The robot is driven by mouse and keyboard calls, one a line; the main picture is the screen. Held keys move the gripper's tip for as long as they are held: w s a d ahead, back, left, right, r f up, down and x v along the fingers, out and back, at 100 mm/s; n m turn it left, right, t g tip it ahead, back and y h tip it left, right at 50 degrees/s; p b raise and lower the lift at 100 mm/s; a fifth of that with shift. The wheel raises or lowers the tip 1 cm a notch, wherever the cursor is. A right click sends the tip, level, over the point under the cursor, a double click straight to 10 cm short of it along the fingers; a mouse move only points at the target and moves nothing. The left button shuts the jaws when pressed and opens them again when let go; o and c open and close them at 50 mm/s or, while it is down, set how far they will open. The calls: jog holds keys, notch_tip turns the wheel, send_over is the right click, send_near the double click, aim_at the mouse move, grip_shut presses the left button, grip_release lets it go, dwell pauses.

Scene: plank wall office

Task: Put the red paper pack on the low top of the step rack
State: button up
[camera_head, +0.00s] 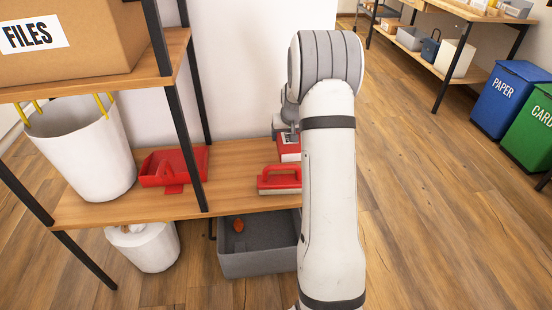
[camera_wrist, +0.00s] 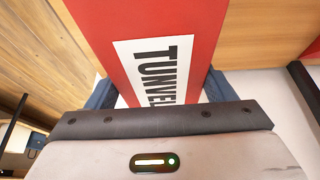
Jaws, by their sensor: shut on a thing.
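The red paper pack (camera_head: 289,150) has a white label and shows at the back right of the low wooden top. It fills the upper middle of the wrist view (camera_wrist: 120,45), where the label reads "TUNVEL". My gripper (camera_head: 289,131) is shut on it, with one finger on each side in the wrist view (camera_wrist: 160,92). The low top of the step rack (camera_head: 235,165) is a light wooden board on black legs. The pack is over or on this board; I cannot tell whether it touches. My arm hides the board's right end.
A red-handled block (camera_head: 280,179) sits just in front of the pack. A red dustpan (camera_head: 165,167) and a white bin (camera_head: 85,150) stand further left. The higher shelf (camera_head: 160,60) holds a cardboard box (camera_head: 75,45). A grey crate (camera_head: 255,262) is below the low top.

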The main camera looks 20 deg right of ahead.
jog(key=f+b, duration=0.1)
jog(key=f, duration=0.3)
jog(key=f+b, duration=0.1)
jog(key=f, duration=0.2)
jog(key=shift+w+a+f, duration=0.1)
jog(key=shift+a+f, duration=0.1)
jog(key=shift+f, duration=0.2)
jog(key=shift+f, duration=0.15)
jog(key=o, duration=1.3)
